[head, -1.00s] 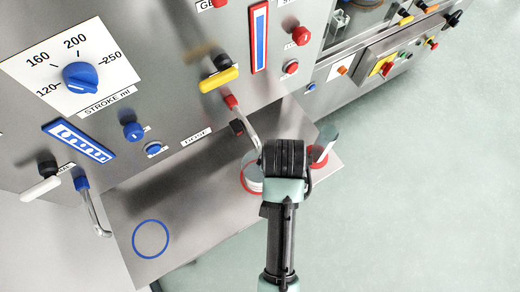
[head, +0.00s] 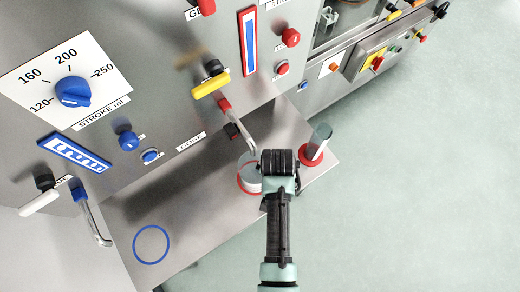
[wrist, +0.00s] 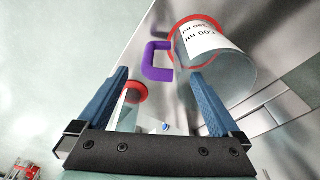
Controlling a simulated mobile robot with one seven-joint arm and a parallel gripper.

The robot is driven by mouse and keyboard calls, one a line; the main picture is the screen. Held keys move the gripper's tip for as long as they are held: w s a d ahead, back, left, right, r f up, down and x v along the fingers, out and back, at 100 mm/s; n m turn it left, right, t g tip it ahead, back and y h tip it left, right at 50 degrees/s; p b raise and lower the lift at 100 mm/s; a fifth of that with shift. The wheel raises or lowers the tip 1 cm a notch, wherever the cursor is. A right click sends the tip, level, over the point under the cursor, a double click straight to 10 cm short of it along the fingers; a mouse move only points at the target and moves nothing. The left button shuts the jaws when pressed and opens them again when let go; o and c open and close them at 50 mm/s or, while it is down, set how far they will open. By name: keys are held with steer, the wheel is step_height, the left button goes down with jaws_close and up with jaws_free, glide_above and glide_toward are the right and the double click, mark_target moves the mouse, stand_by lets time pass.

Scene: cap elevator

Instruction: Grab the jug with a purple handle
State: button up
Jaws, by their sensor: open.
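The jug (wrist: 225,62) is clear, with a white label marked 500 ml, a red rim and a purple handle (wrist: 155,62). In the wrist view it is at the upper right, beyond my fingers, its handle pointing left. My gripper (wrist: 160,88) is open and empty; the handle shows between and beyond the two blue fingers, apart from them. In the head view the jug (head: 249,172) stands on the metal shelf under a spout, partly hidden by my arm. My fingers and the purple handle are hidden there.
A clear cylinder with a red base (head: 313,153) stands right of the jug on the shelf (head: 185,225). A bent metal spout (head: 240,130) hangs just above the jug. A blue ring (head: 151,244) marks the shelf's left part. Open floor (head: 430,180) lies right.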

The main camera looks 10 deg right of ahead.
steer(key=shift+w+d+f, duration=0.1)
steer(key=shift+w+f, duration=0.05)
steer(key=shift+f, duration=0.6)
steer(key=shift+w+d+f, duration=0.1)
steer(key=shift+w+f, duration=0.05)
steer(key=shift+f, duration=0.6)
steer(key=shift+c, duration=0.3)
jaws_close()
